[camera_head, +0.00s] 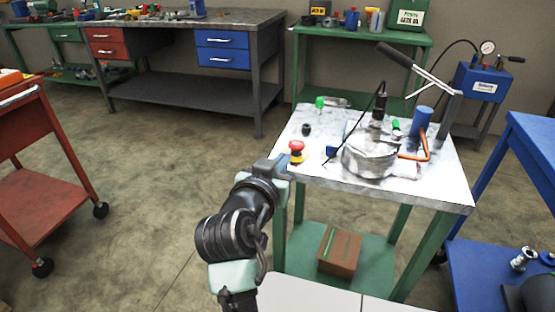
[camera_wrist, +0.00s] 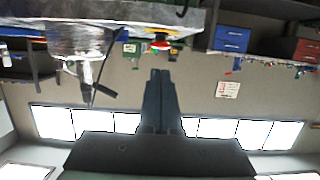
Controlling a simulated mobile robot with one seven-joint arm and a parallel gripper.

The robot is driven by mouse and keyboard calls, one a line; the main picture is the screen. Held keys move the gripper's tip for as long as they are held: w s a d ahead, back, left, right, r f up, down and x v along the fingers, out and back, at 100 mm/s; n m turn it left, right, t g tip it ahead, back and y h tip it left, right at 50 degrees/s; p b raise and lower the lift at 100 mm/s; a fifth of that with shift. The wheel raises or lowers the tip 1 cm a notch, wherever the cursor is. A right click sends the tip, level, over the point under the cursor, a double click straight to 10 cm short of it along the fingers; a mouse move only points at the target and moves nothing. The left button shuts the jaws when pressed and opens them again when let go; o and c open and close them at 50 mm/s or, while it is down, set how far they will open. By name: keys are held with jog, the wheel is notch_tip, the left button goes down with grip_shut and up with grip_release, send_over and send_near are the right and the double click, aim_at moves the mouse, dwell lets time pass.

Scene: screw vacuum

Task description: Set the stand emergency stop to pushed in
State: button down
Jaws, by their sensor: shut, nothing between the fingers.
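The stand emergency stop is a red mushroom button (camera_head: 296,147) on a yellow base, at the near left edge of the white-topped stand (camera_head: 330,178). Whether it is pushed in or out cannot be told. My gripper (camera_head: 284,161) is just left of and nearer than the button, at about the stand edge. In the wrist view, which is upside down, my shut, empty gripper (camera_wrist: 160,73) points toward the red button (camera_wrist: 160,46), with a small gap in the picture. True contact cannot be told.
A round metal chamber (camera_head: 369,155), a blue cylinder (camera_head: 422,121) with a copper pipe, and a long lever handle (camera_head: 396,55) stand right of the button. A small black knob (camera_head: 306,129) is behind it. A red cart (camera_head: 40,165) is at left; floor between is free.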

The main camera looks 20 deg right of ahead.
jog(key=shift+v, duration=1.35)
jog(key=shift+r, duration=0.1)
